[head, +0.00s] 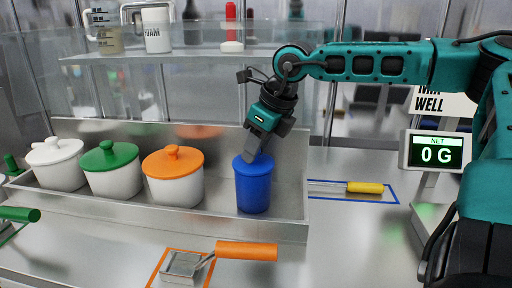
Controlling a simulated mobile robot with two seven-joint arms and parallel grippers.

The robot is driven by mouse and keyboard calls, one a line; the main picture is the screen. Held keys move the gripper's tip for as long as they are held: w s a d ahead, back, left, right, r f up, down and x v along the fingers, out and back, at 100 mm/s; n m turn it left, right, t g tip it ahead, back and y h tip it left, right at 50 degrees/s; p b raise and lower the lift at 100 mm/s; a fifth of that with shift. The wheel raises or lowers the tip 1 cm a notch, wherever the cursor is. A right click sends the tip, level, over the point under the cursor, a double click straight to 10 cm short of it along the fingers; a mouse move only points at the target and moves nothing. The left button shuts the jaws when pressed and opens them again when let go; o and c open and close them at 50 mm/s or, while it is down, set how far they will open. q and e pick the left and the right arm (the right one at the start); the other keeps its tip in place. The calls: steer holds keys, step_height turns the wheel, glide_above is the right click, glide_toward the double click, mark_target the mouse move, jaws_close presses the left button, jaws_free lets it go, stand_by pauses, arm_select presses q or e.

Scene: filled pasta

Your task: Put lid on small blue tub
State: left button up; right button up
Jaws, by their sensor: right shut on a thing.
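The small blue tub (253,191) stands upright at the right end of a metal tray. A blue lid (243,162) shows at its top, level with the rim as far as I can see. My right gripper (252,153) points down over the tub and is shut on the lid; its fingers hide part of the lid's top. I cannot tell whether the lid is fully seated. My left gripper is not in view.
White tubs with an orange lid (173,160), a green lid (108,155) and a white lid (54,150) fill the tray's left. A glass shelf (200,52) is behind. A yellow-handled tool (364,187), orange-handled scoop (246,251) and scale display (436,151) are nearby.

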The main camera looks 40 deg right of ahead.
steer(key=shift+f+b, duration=0.2)
steer(key=shift+b, duration=0.45)
stand_by(0.9)
stand_by(0.4)
steer(key=o, duration=1.1)
steer(key=shift+o, duration=0.4)
steer(key=o, duration=0.4)
steer(key=shift+r, duration=0.1)
steer(key=shift+r+p, duration=2.2)
steer(key=shift+r, duration=1.3)
